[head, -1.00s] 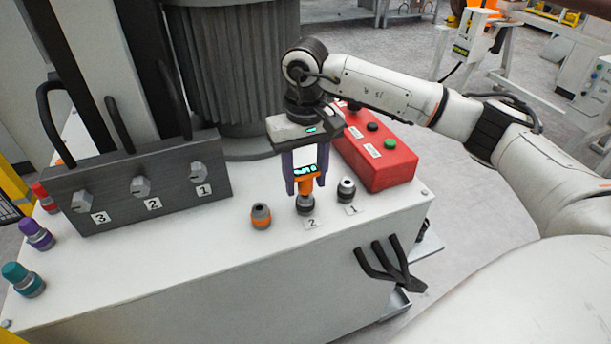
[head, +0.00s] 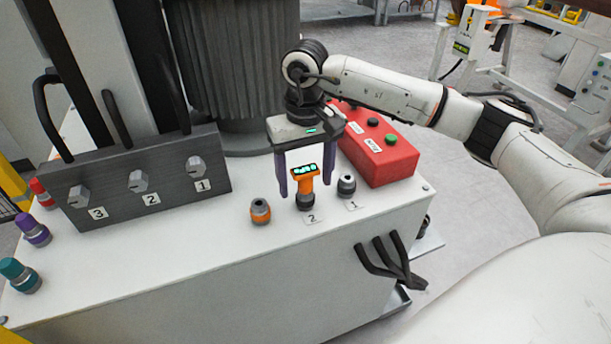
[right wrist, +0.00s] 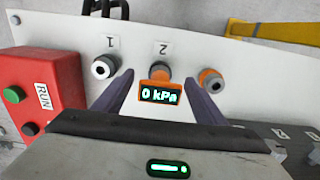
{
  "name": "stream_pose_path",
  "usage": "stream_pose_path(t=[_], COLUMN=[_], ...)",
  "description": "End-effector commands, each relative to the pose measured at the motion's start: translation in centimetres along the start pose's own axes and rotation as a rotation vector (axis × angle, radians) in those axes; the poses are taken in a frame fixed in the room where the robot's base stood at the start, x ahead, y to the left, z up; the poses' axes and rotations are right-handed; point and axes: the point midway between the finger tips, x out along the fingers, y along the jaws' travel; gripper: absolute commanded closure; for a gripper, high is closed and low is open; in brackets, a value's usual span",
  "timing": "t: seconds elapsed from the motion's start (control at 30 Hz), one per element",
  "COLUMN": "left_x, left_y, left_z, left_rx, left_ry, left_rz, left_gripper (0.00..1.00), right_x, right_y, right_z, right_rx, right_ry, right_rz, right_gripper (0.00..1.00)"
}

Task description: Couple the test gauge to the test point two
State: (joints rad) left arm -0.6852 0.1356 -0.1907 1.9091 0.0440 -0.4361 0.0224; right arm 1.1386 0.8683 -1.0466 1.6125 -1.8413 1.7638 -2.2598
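The test gauge (head: 306,180) is orange with a lit display and stands upright on test point two (head: 305,202), behind the label "2". In the right wrist view the gauge display (right wrist: 160,94) reads "0 kPa", and test point two (right wrist: 160,71) shows beyond it. My right gripper (head: 299,193) is open, its purple fingers on either side of the gauge. In the right wrist view there are gaps between the fingers and the gauge (right wrist: 160,88). Whether the gauge is fully seated cannot be told. My left gripper is not in view.
Test point one (head: 346,186) stands to the right, and an orange-ringed fitting (head: 260,211) to the left. A red control box (head: 376,150) is behind on the right. A dark valve block (head: 135,180) with numbered knobs is on the left.

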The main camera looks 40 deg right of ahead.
Motion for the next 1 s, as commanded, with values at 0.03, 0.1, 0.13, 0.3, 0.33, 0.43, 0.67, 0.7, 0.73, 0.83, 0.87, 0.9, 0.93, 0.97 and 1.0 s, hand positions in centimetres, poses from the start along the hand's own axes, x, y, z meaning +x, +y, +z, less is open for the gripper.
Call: stream_pose_path(t=[0.03, 0.1, 0.13, 0.3, 0.33, 0.43, 0.67, 0.7, 0.73, 0.83, 0.87, 0.9, 0.93, 0.97, 1.0], left_x=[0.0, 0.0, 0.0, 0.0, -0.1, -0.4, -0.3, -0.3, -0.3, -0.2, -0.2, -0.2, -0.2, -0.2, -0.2], left_y=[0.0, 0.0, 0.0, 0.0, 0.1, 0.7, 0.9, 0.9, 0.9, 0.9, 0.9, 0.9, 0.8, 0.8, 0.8], left_z=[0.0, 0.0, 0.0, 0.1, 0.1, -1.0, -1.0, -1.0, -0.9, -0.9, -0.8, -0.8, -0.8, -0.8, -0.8], left_rx=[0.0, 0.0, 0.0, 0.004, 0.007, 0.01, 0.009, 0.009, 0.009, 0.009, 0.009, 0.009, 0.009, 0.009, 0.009], left_ry=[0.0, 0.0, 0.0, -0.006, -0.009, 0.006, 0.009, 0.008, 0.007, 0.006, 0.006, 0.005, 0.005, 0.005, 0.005], left_rz=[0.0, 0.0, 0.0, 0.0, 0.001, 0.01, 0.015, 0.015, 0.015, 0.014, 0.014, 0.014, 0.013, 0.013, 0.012], left_gripper=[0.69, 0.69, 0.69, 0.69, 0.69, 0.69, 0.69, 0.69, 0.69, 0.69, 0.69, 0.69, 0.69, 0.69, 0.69], right_x=[-0.1, -0.1, -0.1, -0.1, -0.1, -1.9, -6.8, -7.5, -8.0, -9.3, -9.6, -9.9, -10.1, -10.2, -10.3], right_y=[0.0, 0.0, 0.0, 0.0, 0.0, -0.1, -0.1, -0.1, -0.1, -0.1, 0.0, 0.0, 0.0, 0.0, 0.0], right_z=[0.0, 0.0, 0.0, 0.0, 0.0, -0.2, -0.1, -0.1, -0.1, -0.1, -0.1, 0.0, 0.0, 0.0, 0.0], right_rx=[0.0, 0.0, 0.0, -0.001, -0.001, 0.0, -0.001, 0.0, 0.0, 0.0, 0.0, 0.0, 0.0, 0.0, 0.0], right_ry=[0.001, 0.001, 0.0, 0.001, 0.001, 0.007, 0.006, 0.006, 0.005, 0.004, 0.003, 0.002, 0.002, 0.002, 0.002], right_rz=[0.0, 0.0, 0.0, 0.0, 0.0, -0.003, -0.002, -0.002, -0.002, -0.002, -0.001, 0.0, 0.0, -0.001, -0.001], right_gripper=[0.35, 0.35, 0.35, 0.35, 0.35, 0.35, 0.35, 0.35, 0.35, 0.35, 0.35, 0.35, 0.35, 0.35, 0.35])
